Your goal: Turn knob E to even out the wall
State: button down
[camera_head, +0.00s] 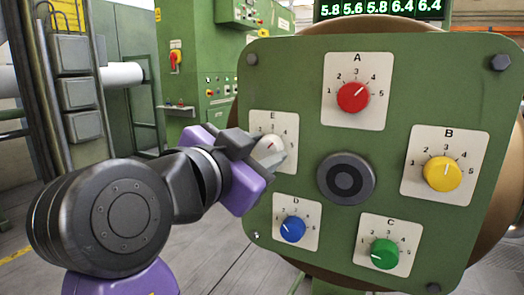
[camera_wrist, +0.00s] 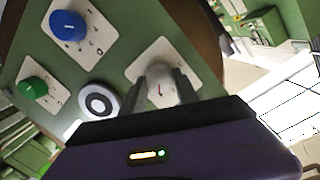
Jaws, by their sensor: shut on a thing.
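Knob E (camera_head: 271,146) is a pale grey-white knob on a white scale plate at the left of the green panel (camera_head: 400,235). My gripper (camera_head: 268,154) reaches in from the left, its fingers closed around knob E. In the wrist view my gripper (camera_wrist: 163,84) has one finger on each side of knob E (camera_wrist: 166,86). The fingers and knob cover part of the scale, and I cannot read the pointer surely. The green-digit display (camera_head: 380,8) above the panel reads 5.8, 5.6, 5.8, 6.4, 6.4.
Red knob A (camera_head: 353,97), yellow knob B (camera_head: 442,172), green knob C (camera_head: 384,253) and blue knob D (camera_head: 292,228) surround a dark round hub (camera_head: 345,178). Blue knob D is closest below my gripper. Green machine cabinets (camera_head: 205,60) stand behind.

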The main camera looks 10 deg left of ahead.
jog(key=c, duration=0.9)
grip_release()
jog(key=shift+v, duration=3.9)
jog(key=shift+f, duration=0.1)
